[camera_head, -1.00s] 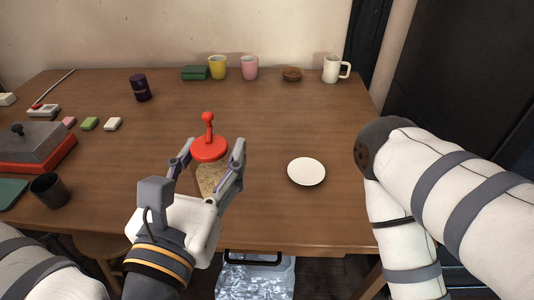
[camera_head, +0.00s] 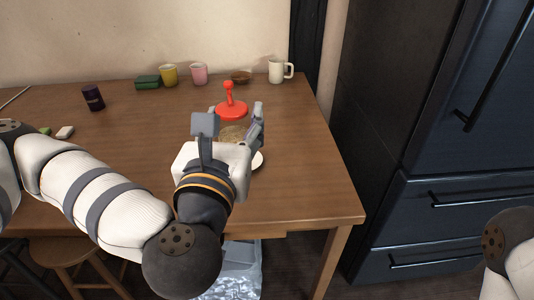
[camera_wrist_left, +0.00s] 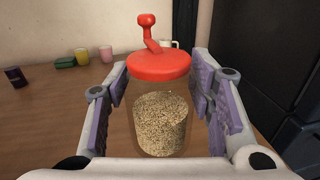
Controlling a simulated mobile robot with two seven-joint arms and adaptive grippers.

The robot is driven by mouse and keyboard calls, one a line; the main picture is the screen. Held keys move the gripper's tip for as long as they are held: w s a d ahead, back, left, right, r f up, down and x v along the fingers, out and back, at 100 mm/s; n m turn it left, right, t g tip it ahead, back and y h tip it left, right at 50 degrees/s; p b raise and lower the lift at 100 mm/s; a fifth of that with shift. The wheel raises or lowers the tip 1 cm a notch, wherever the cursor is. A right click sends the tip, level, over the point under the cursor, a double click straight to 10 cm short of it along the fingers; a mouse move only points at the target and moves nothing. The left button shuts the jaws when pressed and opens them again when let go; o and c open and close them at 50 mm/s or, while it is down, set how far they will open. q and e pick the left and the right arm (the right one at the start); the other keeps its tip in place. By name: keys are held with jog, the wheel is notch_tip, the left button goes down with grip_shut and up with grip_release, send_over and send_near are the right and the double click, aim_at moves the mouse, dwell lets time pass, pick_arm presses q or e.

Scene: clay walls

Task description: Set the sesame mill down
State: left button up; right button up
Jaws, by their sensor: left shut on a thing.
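The sesame mill has a red lid with a red crank knob (camera_head: 231,108) and a clear body with tan seeds, shown best in the left wrist view (camera_wrist_left: 160,120). My left gripper (camera_head: 233,135) is shut on the mill's body, one finger on each side, and holds it upright. In the head view the gripper and wrist hide most of the jar. The mill's base is hidden, so I cannot tell if it touches the table (camera_head: 300,190). A white plate (camera_head: 257,160) is mostly hidden behind the gripper. My right gripper is out of view.
Along the back stand a green block (camera_head: 148,82), a yellow cup (camera_head: 169,75), a pink cup (camera_head: 199,74), a brown bowl (camera_head: 240,77) and a white mug (camera_head: 276,71). A dark can (camera_head: 93,98) is at left. The table's right side is clear, near a dark fridge (camera_head: 440,140).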

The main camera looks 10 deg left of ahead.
pick_arm(q)
jog(key=shift+w+a+f+b, duration=0.3)
jog(key=shift+w+f+b, duration=0.4)
jog(key=shift+w+b, duration=0.1)
jog(key=w+f, duration=0.4)
jog(key=w+a+f+b, duration=0.1)
jog(key=w+f, duration=0.2)
jog(key=w+a+f, duration=0.1)
jog(key=w+f, duration=0.3)
jog(key=shift+w+a+f+b, duration=0.2)
jog(key=shift+w+f+b, duration=0.1)
jog(key=shift+b, duration=0.05)
jog(key=shift+r, duration=0.1)
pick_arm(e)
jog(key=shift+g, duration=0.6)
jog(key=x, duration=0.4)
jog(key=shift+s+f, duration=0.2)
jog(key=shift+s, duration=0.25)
pick_arm(q)
jog(key=shift+f, duration=0.3)
jog(key=o, duration=1.2)
jog(key=shift+o, duration=0.7)
jog(key=shift+r, duration=0.1)
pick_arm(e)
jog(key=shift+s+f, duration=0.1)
